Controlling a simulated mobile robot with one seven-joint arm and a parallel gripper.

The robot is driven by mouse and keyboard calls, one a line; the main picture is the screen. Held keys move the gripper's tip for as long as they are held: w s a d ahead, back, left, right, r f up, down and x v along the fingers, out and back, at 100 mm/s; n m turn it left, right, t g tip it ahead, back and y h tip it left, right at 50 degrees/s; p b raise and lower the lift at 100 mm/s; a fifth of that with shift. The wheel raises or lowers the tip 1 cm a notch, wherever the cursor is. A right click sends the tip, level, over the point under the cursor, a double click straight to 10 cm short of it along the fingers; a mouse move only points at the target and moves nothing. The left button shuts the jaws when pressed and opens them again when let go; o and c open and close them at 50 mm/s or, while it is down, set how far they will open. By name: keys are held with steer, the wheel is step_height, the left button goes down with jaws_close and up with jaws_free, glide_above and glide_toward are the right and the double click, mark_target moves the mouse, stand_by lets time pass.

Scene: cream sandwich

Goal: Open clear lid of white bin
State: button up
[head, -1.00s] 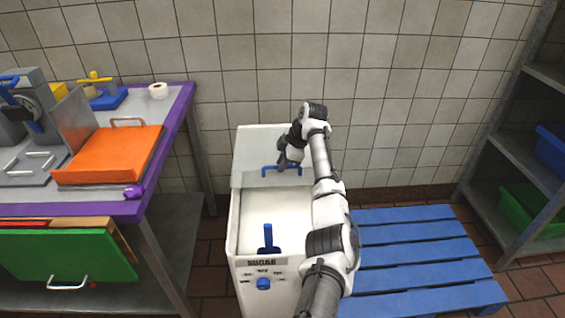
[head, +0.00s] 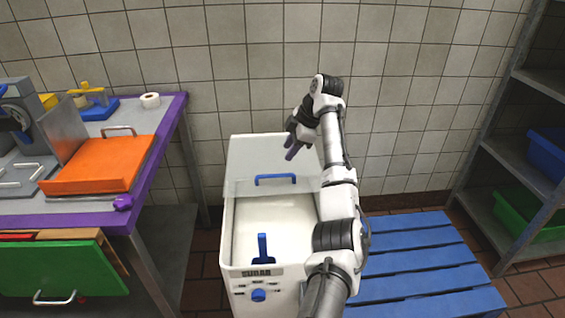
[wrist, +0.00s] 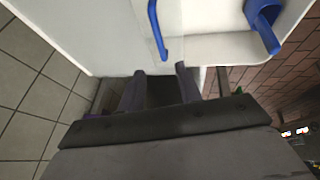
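The white bin (head: 228,240), labelled SUGAR, stands on the floor with its front half uncovered, showing a pale inside and a blue scoop (head: 263,248). Its clear lid (head: 245,160) is raised and tilted back at the rear, with a blue handle (head: 276,180) along its lower edge. My gripper (head: 292,150) is above the lid's right part, apart from the handle. In the wrist view its two dark fingers (wrist: 159,82) are spread with nothing between them, and the blue handle (wrist: 157,30) lies beyond them.
A purple-edged table (head: 165,150) with an orange board (head: 100,165) stands left of the bin. A blue pallet (head: 415,260) lies on the floor to the right. Metal shelves (head: 520,160) with blue and green crates stand at the far right. A tiled wall is behind.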

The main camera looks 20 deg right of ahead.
steer(key=shift+v, duration=1.45)
